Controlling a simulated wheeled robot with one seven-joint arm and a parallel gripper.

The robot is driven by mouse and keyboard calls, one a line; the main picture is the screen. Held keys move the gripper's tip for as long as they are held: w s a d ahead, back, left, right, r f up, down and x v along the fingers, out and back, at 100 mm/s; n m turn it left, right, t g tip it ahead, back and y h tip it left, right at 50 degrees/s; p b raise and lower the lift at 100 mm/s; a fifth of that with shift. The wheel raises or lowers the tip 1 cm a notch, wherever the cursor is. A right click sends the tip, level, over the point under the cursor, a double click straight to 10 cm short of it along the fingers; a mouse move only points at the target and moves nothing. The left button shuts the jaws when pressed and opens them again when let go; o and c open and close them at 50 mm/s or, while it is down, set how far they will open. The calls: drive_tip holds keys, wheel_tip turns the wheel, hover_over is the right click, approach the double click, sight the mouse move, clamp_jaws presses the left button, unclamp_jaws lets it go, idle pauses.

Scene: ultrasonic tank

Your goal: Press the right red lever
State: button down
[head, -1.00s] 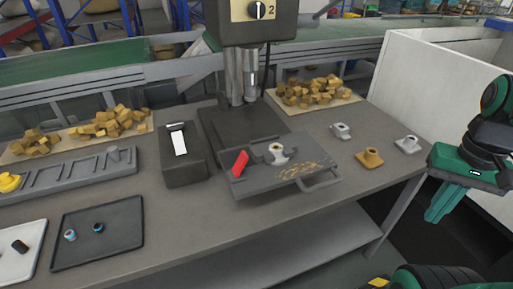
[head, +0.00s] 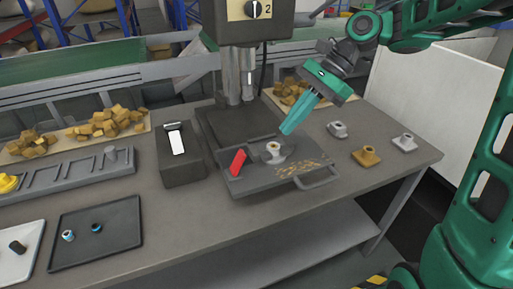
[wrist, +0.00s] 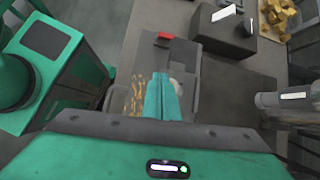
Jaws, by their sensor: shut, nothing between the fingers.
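One red lever (head: 238,162) shows, standing tilted on the left part of a grey plate with a handle (head: 262,181) below the machine. It also shows in the wrist view (wrist: 163,38), beyond my fingertips. My gripper (head: 285,131) is shut and empty, its teal fingers pointing down and left above the plate's back right part. It is to the right of the lever and apart from it. In the wrist view the closed fingers (wrist: 162,78) partly hide a pale metal fitting (head: 273,152) that sits on the plate.
The machine column (head: 238,78) stands behind the plate. A dark box with a white switch (head: 181,158) is left of the lever. A dark tray (head: 97,235) is at front left. Yellow shavings lie on the plate.

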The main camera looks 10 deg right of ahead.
sight(238, 162)
drive_tip(key=shift+a+r+m+g+y, duration=0.25)
drive_tip(key=shift+a+r, duration=0.05)
drive_tip(key=shift+a, duration=0.4)
drive_tip(key=shift+a+r+m+g+y, duration=0.25)
drive_tip(key=shift+a, duration=0.45)
drive_tip(key=x, duration=1)
drive_tip(key=shift+w, duration=0.1)
drive_tip(key=shift+r, duration=0.1)
drive_tip(key=shift+a+r+h, duration=0.15)
drive_tip(key=shift+h, duration=0.15)
